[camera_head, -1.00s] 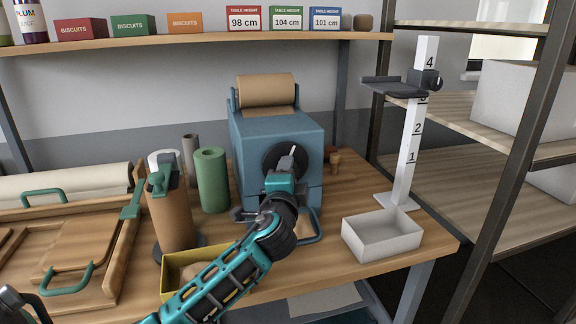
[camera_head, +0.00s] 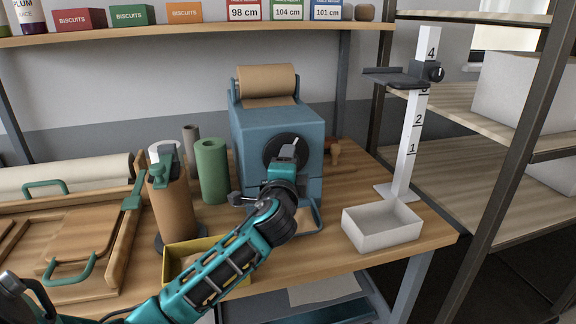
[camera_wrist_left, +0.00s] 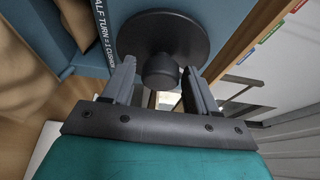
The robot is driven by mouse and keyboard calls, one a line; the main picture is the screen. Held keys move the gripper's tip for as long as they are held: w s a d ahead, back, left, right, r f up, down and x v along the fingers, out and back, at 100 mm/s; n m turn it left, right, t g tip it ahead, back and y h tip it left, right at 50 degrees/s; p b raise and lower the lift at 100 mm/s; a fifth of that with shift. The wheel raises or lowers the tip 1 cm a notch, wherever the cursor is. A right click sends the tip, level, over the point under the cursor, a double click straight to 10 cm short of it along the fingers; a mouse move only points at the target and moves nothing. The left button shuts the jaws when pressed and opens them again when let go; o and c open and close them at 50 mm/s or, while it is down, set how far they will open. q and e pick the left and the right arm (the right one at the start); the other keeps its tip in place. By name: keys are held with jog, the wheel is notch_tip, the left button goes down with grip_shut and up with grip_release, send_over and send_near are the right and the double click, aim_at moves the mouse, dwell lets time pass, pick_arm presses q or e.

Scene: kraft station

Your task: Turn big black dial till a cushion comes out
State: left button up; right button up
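The big black dial (camera_head: 272,148) is on the front of the blue machine (camera_head: 262,124), which carries a roll of brown paper (camera_head: 266,82) on top. In the left wrist view the dial (camera_wrist_left: 185,35) is a round disc with a raised central knob (camera_wrist_left: 160,71). My left gripper (camera_head: 288,152) is at the dial, partly covering it in the head view. In the wrist view its fingers (camera_wrist_left: 160,88) are apart, one on each side of the knob, with gaps showing. Lettering beside the dial reads partly "HALF TURN = 1 CUSHION". My right gripper is not in view.
A white open box (camera_head: 381,238) and a numbered white post (camera_head: 411,140) stand right of the machine. A green roll (camera_head: 212,172), a brown roll (camera_head: 172,210) and a yellow-rimmed box (camera_head: 172,268) are on the left. A shelf (camera_head: 190,38) runs above.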

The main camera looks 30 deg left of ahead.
pick_arm(q)
jog(key=shift+o, duration=0.9)
jog(key=b+v, duration=0.1)
jog(key=v, duration=1.2)
